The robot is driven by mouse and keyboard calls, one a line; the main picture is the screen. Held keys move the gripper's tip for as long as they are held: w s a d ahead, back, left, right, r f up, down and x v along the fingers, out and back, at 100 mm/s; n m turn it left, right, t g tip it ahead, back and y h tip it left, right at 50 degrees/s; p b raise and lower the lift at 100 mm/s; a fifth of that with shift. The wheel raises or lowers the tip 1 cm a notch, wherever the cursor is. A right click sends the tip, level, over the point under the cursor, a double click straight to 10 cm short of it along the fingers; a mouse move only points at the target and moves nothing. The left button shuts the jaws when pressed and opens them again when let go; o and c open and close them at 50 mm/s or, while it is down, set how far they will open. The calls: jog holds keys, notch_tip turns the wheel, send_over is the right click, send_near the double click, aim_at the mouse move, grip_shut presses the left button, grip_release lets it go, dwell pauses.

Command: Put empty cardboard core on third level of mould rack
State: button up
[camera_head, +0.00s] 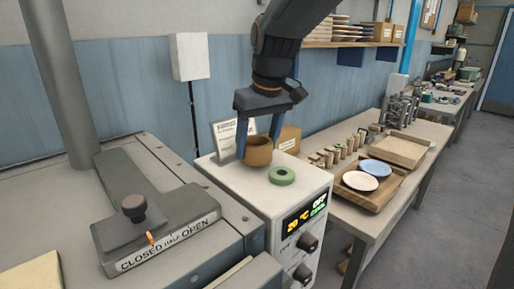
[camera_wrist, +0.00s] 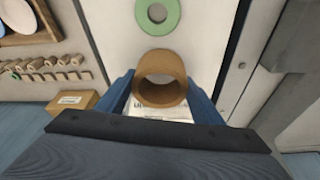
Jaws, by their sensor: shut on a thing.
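The cardboard core (camera_head: 259,155) is a short brown hollow tube. My gripper (camera_head: 258,140) points down with its blue fingers shut on the core's sides, over the top of a white control box. I cannot tell whether the core touches the box top. In the wrist view the core (camera_wrist: 161,54) sits between the fingers, and its open bore looks empty. A grey metal stand (camera_head: 400,108) at the back of the right workbench may be the mould rack; its levels are too small to make out.
A green ring (camera_head: 282,176) lies on the control box (camera_head: 232,178) close to the core. A printed card (camera_head: 224,140) stands behind. The workbench (camera_head: 425,150) holds several small moulds, a tray (camera_head: 345,190) with two plates, and a cardboard box (camera_head: 288,139). A dryer (camera_head: 200,252) is at left.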

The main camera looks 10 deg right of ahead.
jog(key=shift+f, duration=0.8)
jog(key=shift+f, duration=0.15)
jog(key=o, duration=1.1)
